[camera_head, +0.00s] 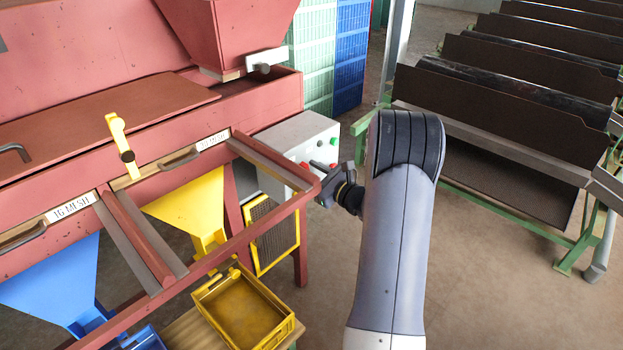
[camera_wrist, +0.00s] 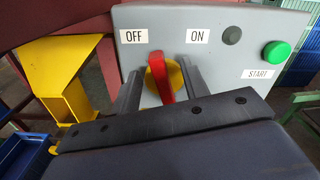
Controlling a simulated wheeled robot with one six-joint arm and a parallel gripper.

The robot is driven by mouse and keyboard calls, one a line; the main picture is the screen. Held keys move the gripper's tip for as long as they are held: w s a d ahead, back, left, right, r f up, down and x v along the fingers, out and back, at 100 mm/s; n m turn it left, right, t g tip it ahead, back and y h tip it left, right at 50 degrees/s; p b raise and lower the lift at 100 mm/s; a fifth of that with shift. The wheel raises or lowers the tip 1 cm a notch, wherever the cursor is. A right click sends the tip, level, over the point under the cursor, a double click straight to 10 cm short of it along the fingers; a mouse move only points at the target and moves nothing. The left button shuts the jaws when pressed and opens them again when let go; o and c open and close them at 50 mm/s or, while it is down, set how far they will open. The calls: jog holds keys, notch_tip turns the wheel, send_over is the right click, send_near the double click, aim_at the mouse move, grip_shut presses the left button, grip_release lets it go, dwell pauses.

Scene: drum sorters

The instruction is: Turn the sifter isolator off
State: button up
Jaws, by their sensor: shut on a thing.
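The sifter isolator is a red handle (camera_wrist: 164,78) on a yellow round plate (camera_wrist: 151,84). It sits on the grey control box (camera_head: 302,133), below the OFF label (camera_wrist: 134,36) and the ON label (camera_wrist: 197,36). The handle points up between the labels, leaning slightly towards OFF. My gripper (camera_wrist: 160,66) is at the box front, with one dark finger on each side of the handle, shut on it. In the head view my gripper (camera_head: 318,176) hides most of the handle.
A green START button (camera_wrist: 276,52) and a dark round button (camera_wrist: 232,35) are to the right. A red frame rail (camera_head: 240,240) and a yellow crate (camera_head: 285,325) are left of my arm. A green-legged conveyor (camera_head: 510,215) stands right, with open floor between.

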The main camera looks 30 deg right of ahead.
jog(key=n+b, duration=0.1)
jog(key=b, duration=0.3)
jog(key=n+b, duration=0.2)
jog(key=b, duration=0.1)
jog(key=f+n+b, duration=0.1)
jog(key=n+b, duration=0.1)
jog(key=b, duration=0.2)
jog(key=shift+s+a+b, duration=0.15)
jog(key=shift+a+b, duration=0.15)
jog(key=shift+a, duration=0.05)
jog(key=shift+r+n+b, duration=0.15)
jog(key=shift+n+b, duration=0.2)
jog(key=shift+n, duration=0.05)
jog(key=o, duration=0.9)
jog(key=v, duration=1)
jog(key=shift+s+d+r, duration=0.1)
jog(key=shift+s+d, duration=0.05)
jog(key=shift+s, duration=0.2)
